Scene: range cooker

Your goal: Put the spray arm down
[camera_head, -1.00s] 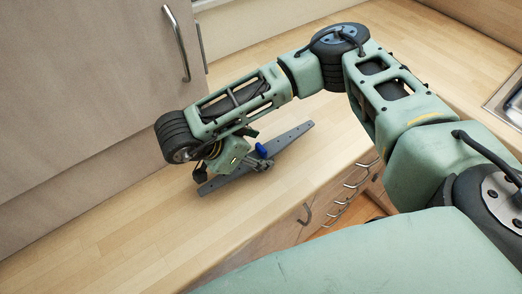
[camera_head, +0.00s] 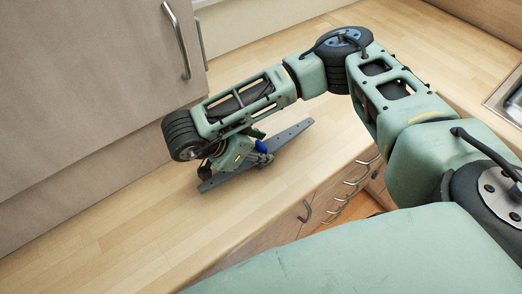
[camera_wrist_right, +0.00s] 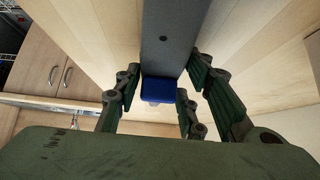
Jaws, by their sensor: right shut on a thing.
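The spray arm (camera_head: 292,134) is a long, flat grey bar with a blue hub (camera_head: 261,146). It lies level, at or very close to the wooden worktop (camera_head: 130,225); I cannot tell whether it touches. My right gripper (camera_head: 262,159) reaches over its middle and is shut on it at the hub. In the right wrist view the grey bar (camera_wrist_right: 171,35) runs away from the blue hub (camera_wrist_right: 159,90), which sits between the fingers of my right gripper (camera_wrist_right: 160,95). My left gripper is not in view.
A tall cabinet door with a handle (camera_head: 178,40) stands at the left behind the worktop. Drawers (camera_head: 335,200) sit below the front edge. A metal sink (camera_head: 510,100) is at the far right. The worktop is clear in front-left and behind the bar.

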